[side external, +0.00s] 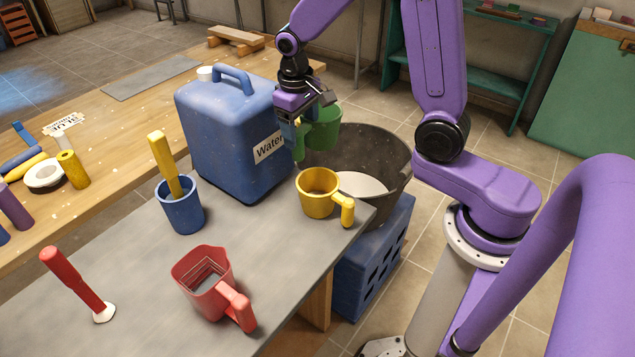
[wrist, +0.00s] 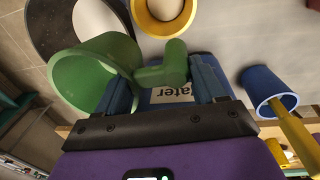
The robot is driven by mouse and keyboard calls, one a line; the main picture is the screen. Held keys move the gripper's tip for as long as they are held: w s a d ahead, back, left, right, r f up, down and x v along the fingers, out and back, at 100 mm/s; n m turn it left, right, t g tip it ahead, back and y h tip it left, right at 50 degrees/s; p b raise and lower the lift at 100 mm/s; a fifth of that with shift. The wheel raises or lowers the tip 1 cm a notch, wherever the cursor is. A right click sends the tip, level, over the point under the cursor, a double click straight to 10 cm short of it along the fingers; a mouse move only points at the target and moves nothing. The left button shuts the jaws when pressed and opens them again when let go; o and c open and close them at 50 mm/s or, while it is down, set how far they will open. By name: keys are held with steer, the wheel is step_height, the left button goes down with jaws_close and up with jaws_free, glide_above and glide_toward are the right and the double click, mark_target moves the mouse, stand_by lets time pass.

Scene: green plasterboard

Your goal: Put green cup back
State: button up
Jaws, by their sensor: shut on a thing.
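The green cup (side external: 323,129) hangs in the air above the black bucket, behind the yellow cup and to the right of the blue water container. My gripper (side external: 299,128) is shut on the green cup's handle. In the wrist view the cup (wrist: 84,75) is at the left, with its open mouth in view. Its handle (wrist: 165,66) lies between the fingers of my gripper (wrist: 172,80). The yellow cup (side external: 318,193) stands on the grey tabletop's far right corner; part of it shows in the wrist view (wrist: 164,25).
The blue water container (side external: 225,140) stands close to my gripper. The black bucket (side external: 388,149) sits on a blue crate (side external: 375,257) beside the grey table (side external: 130,255).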

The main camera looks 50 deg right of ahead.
steer(key=shift+d+f, duration=0.1)
steer(key=shift+d, duration=0.25)
